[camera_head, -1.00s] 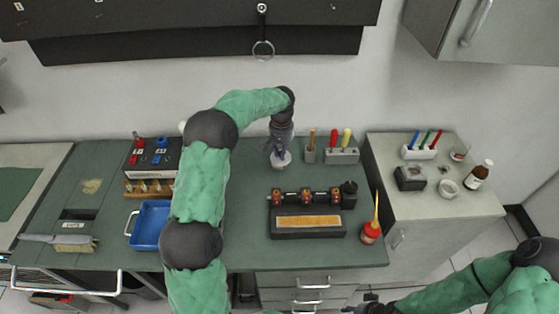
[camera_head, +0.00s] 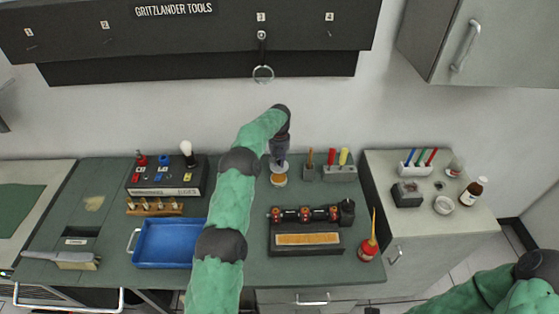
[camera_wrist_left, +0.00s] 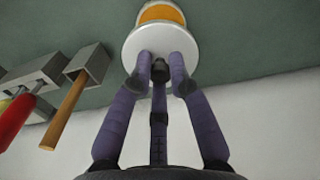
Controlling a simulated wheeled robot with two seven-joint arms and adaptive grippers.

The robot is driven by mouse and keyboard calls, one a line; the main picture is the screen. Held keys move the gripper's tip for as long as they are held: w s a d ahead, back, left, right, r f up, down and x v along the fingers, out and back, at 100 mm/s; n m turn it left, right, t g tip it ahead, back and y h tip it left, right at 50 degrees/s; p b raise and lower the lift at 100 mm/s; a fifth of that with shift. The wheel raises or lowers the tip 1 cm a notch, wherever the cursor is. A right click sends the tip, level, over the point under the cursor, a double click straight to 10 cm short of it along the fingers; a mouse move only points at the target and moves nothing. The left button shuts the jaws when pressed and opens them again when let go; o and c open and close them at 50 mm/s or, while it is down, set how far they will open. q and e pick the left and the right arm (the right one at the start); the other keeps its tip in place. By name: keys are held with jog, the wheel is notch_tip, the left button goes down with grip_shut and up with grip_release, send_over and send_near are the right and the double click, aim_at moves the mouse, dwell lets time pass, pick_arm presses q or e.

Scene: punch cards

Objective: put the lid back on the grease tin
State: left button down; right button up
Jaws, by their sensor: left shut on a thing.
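The grease tin (camera_head: 279,180) stands on the green bench top left of the tool holders, with its orange-yellow grease showing. In the left wrist view the tin (camera_wrist_left: 161,13) is partly covered by the round white lid (camera_wrist_left: 147,40). My left gripper (camera_head: 279,164) is over the back of the tin. In the left wrist view its purple fingers (camera_wrist_left: 160,68) are shut on the lid's central knob. The lid is offset from the tin, leaving part of the grease uncovered. Whether they touch is unclear. My right gripper is out of view; its arm shows at the lower right.
Close right of the tin stand a small holder with a wooden-handled tool (camera_head: 309,172) and a block with red and yellow handles (camera_head: 340,173). A dark device with an orange strip (camera_head: 307,239) is in front. A blue tray (camera_head: 165,243) lies left of my arm.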

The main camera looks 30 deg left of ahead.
aim_at(279, 166)
pick_arm(q)
jog(key=shift+f+b, duration=0.8)
jog(key=shift+f, duration=1.25)
jog(key=shift+f+b, duration=0.7)
jog(key=shift+f, duration=0.4)
jog(key=shift+b, duration=0.4)
jog(key=shift+f+b, duration=0.15)
jog(key=shift+b, duration=0.25)
dwell(0.3)
dwell(0.3)
jog(key=c, duration=0.6)
grip_release()
